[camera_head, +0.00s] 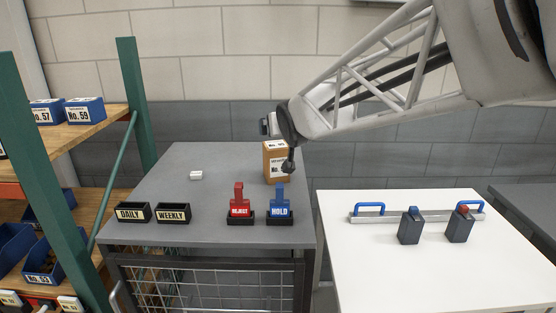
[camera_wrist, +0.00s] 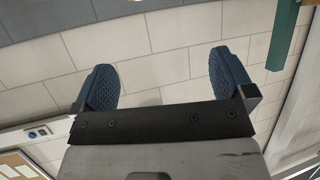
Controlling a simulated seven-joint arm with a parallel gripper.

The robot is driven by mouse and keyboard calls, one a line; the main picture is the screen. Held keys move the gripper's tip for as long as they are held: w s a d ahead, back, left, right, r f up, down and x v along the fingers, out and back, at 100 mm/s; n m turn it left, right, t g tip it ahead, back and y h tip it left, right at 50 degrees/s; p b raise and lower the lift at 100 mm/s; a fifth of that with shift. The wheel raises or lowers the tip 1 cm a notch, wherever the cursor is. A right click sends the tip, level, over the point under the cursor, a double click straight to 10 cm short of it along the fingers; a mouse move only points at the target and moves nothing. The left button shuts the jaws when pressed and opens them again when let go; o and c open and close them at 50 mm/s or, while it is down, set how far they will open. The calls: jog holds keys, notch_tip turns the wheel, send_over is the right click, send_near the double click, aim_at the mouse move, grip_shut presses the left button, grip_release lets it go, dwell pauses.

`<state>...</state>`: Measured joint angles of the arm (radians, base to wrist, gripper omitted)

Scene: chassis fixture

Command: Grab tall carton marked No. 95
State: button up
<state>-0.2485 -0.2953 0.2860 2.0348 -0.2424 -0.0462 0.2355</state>
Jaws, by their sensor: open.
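A tall brown carton (camera_head: 271,163) stands upright at the back right of the grey table in the head view. The carton is not seen in the wrist view.
On the grey table (camera_head: 200,226) are a small white block (camera_head: 196,175), DAILY (camera_head: 133,213) and WEEKLY (camera_head: 173,213) trays, and red REJECT (camera_head: 239,203) and blue HOLD (camera_head: 279,203) stands. A shelf (camera_head: 85,137) with bins is left; a white table (camera_head: 380,270) is right.

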aim_at(279, 149)
jog(key=shift+w+a+r, duration=0.1)
jog(key=shift+w+a, duration=0.2)
jog(key=shift+a, duration=0.05)
jog(key=shift+f, duration=3.55)
jog(key=shift+w, duration=0.1)
jog(key=shift+x, duration=2.35)
jog(key=c, duration=1.2)
